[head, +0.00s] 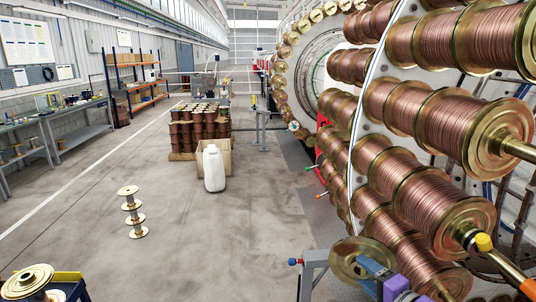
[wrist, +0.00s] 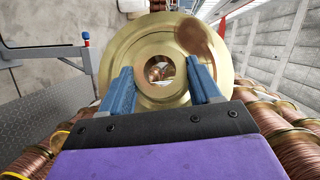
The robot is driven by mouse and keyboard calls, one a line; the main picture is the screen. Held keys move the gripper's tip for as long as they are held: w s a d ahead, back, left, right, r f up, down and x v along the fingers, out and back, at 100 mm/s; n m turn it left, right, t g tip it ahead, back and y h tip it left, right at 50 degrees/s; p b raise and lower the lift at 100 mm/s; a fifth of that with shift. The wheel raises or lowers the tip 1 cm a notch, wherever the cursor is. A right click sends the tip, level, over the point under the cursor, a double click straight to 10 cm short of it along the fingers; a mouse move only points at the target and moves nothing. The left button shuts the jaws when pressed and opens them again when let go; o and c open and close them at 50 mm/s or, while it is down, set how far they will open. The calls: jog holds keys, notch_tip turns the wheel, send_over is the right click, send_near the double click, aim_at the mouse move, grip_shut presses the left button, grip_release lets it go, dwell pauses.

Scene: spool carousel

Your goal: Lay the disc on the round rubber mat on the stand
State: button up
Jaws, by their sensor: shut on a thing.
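The disc is a brass ring with a raised hub and a central hole. In the wrist view the disc (wrist: 125,60) fills the middle, with blue fingers on both sides of its hub. My gripper (wrist: 165,88) is shut on it. In the head view the disc (head: 344,262) is at the bottom right, held tilted in the air by my blue-fingered gripper (head: 378,272). Copper shows through its hole in the wrist view. I cannot make out a round rubber mat or its stand in either view.
A grey frame (head: 312,262) with a red-and-blue knob is close left of the disc. Large copper spools (head: 425,110) on the carousel crowd the right. A white canister (head: 213,170), empty brass spools (head: 133,218) and a blue-yellow cart (head: 68,280) stand on otherwise open floor.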

aim_at(341, 242)
jog(key=shift+m+t+h, duration=0.3)
jog(key=shift+m+h, duration=0.3)
jog(key=shift+h, duration=0.2)
jog(key=w+a+r, duration=0.1)
jog(key=w, duration=0.1)
jog(key=w+a+r, duration=0.1)
jog(key=w+a, duration=0.1)
jog(key=w, duration=0.1)
jog(key=w+a+r, duration=0.1)
jog(key=w, duration=0.2)
jog(key=shift+w+a, duration=0.15)
jog(key=shift+a, duration=0.05)
jog(key=shift+w+d, duration=0.1)
jog(key=shift+w, duration=0.05)
jog(key=shift+r, duration=0.1)
jog(key=shift+a, duration=0.25)
